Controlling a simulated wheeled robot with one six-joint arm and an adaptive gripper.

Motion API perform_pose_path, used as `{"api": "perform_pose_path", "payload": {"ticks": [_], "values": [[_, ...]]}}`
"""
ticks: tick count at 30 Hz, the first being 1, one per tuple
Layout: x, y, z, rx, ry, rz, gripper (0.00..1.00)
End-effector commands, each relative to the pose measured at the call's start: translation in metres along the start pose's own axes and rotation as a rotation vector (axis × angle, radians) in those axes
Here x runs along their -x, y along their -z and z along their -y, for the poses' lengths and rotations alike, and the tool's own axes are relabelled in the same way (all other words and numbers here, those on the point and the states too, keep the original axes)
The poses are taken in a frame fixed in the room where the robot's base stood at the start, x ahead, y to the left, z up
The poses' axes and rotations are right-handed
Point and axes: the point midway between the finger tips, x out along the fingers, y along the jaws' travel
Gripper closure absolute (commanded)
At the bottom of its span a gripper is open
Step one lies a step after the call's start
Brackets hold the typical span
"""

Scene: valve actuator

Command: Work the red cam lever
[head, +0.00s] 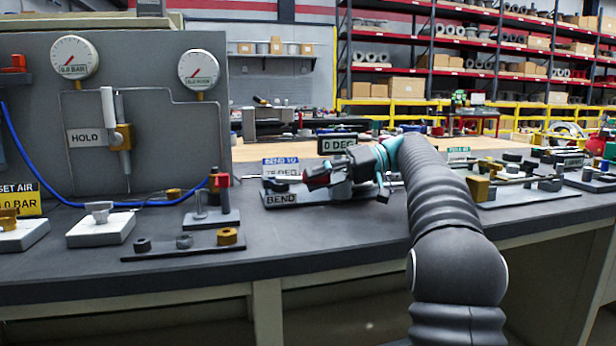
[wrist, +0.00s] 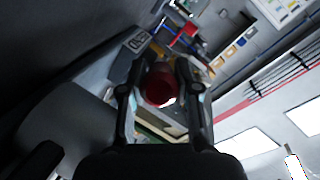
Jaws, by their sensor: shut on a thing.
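The red cam lever (head: 317,180) shows as a dark red end at the BEND fixture in the middle of the bench, partly hidden by my gripper (head: 338,176). In the wrist view its round red knob (wrist: 160,86) sits between the two fingers of my gripper (wrist: 154,72). The gripper is shut on it. The fixture's base plate (head: 281,199) carries the label BEND. A blue and white sign (head: 281,166) behind reads BEND TO, with a second line that looks like 75 DEG. A dark display (head: 338,143) above reads 0 DEG.
A blue hose (head: 95,206) runs along the panel. More fixtures (head: 500,190) lie to the right.

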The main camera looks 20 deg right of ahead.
Motion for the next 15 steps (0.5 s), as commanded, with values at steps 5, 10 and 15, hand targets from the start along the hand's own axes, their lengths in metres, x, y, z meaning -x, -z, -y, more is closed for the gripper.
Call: {"api": "perform_pose_path", "payload": {"ticks": [5, 10, 15], "values": [[0.0007, -0.0020, -0.0001, -0.001, 0.003, 0.005, 1.00], [0.0021, -0.0019, -0.0005, -0.001, 0.001, 0.003, 1.00], [0.0045, -0.0019, -0.0009, -0.002, -0.002, -0.001, 0.44]]}}
